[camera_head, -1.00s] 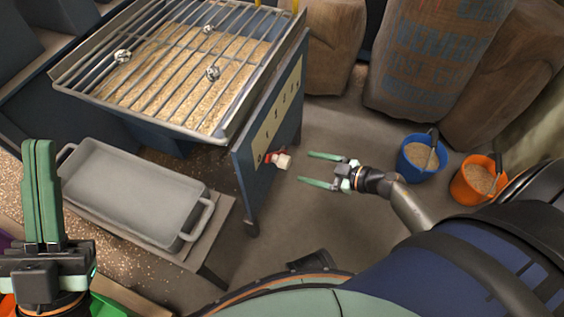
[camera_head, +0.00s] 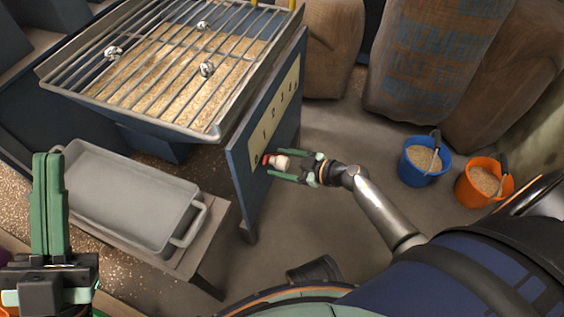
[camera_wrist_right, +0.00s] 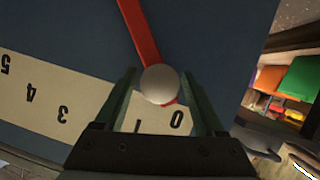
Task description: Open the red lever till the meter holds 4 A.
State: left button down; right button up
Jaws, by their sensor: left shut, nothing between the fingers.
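The red lever (camera_wrist_right: 138,28) ends in a round white knob (camera_wrist_right: 160,84) and lies over the blue panel, its tip near the 0 of a cream scale (camera_wrist_right: 48,100). In the head view the lever (camera_head: 267,160) and knob (camera_head: 281,162) stand out from the panel's lower part. My right gripper (camera_head: 279,164) is open, its green fingers on either side of the knob. The wrist view shows small gaps beside the knob (camera_wrist_right: 160,84). My left gripper (camera_head: 47,156) is shut and empty at the lower left. I can make out no ammeter.
Blue (camera_head: 410,176) and orange (camera_head: 468,198) buckets stand on the floor at right, before large sacks (camera_head: 425,70).

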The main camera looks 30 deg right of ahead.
grip_shut()
dwell(0.3)
dwell(0.4)
